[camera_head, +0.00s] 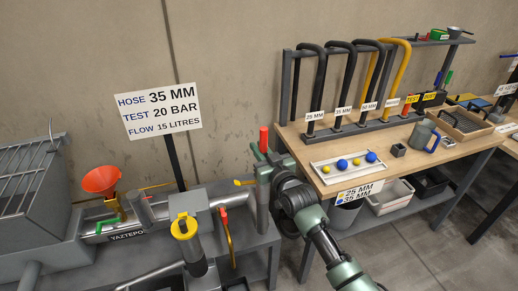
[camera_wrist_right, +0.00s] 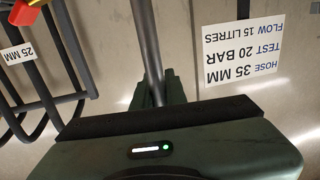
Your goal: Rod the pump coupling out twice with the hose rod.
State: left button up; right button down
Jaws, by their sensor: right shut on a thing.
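My right gripper (camera_head: 266,168) is shut on a grey rod, the hose rod (camera_head: 262,207), held upright between the pump bench and the wooden table. A red end (camera_head: 263,139) shows above the fingers. In the right wrist view the grey rod (camera_wrist_right: 147,45) runs between the green fingers (camera_wrist_right: 155,92). The pump (camera_head: 150,217) lies on the grey bench at left, with an orange funnel (camera_head: 100,180). A dark upright pipe with a yellow collar (camera_head: 184,228) stands in front, apart from the rod; I cannot tell whether it is the coupling. My left gripper is out of view.
A sign (camera_head: 158,110) on a dark post stands behind the bench. The wooden table (camera_head: 300,140) at right carries a hose rack (camera_head: 290,90), a tray of balls (camera_head: 325,172) and a grey mug (camera_head: 421,135). Below it are bins (camera_head: 390,197). An orange-handled lever (camera_head: 228,240) stands close left of the rod.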

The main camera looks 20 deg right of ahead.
notch_tip(320, 180, up, 7)
jog(key=p, duration=0.5)
jog(key=shift+f+p, duration=0.2)
jog(key=shift+p, duration=0.15)
jog(key=shift+f, duration=0.15)
notch_tip(320, 180, down, 6)
jog(key=b, duration=0.4)
jog(key=shift+f+b, duration=0.25)
jog(key=shift+b, duration=0.05)
dwell(0.5)
jog(key=shift+r, duration=0.15)
